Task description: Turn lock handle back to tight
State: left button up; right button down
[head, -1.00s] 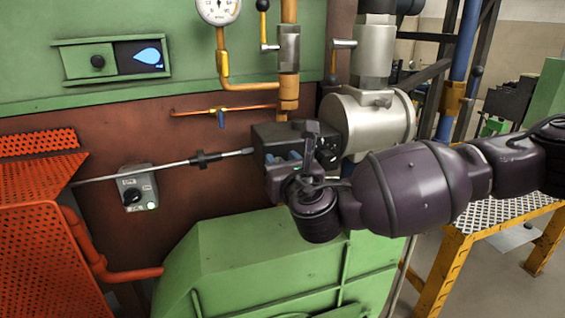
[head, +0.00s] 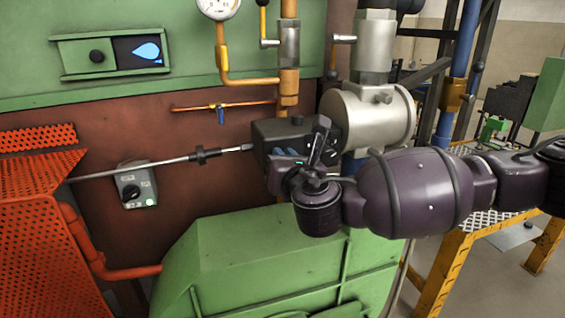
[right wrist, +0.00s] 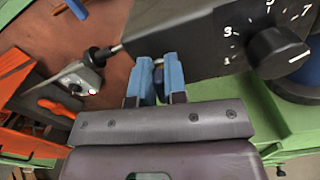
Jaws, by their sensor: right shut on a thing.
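My right gripper (head: 284,156) is at the front of a dark box (head: 267,131) on the furnace wall. In the right wrist view, its blue fingertips (right wrist: 159,80) are close together beside the same dark box (right wrist: 185,48). They are shut on a small part between them, which I take to be the lock handle (right wrist: 158,64). Only a small grey bit of it shows; the fingers hide the rest, and I cannot read its angle. A black knob (right wrist: 278,52) with a numbered scale is on the box face. My left gripper is not in view.
A thin metal rod (head: 140,169) runs left from the box. A grey switch box (head: 137,187) is below it. A green housing (head: 250,250) stands under my gripper, and a silver cylinder (head: 365,117) is just right of the box. An orange perforated guard (head: 40,230) is at the left.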

jog(key=m, duration=0.2)
jog(key=m+b, duration=0.1)
jog(key=m, duration=0.1)
jog(key=shift+w+d+f+m, duration=0.1)
jog(key=shift+d+f+m, duration=0.1)
jog(key=shift+m, duration=0.1)
jog(key=m, duration=0.3)
jog(key=shift+d+f+m, duration=0.1)
jog(key=shift+m, duration=0.3)
jog(key=shift+d+f+m+p, duration=0.1)
jog(key=shift+f+m+p, duration=0.1)
jog(key=shift+m, duration=1.65)
jog(key=shift+d+f+m+p, duration=0.1)
jog(key=shift+m+p, duration=0.05)
jog(key=shift+m, duration=1.7)
jog(key=shift+a, duration=0.1)
jog(key=c, duration=1.2)
grip_release()
jog(key=shift+o, duration=0.2)
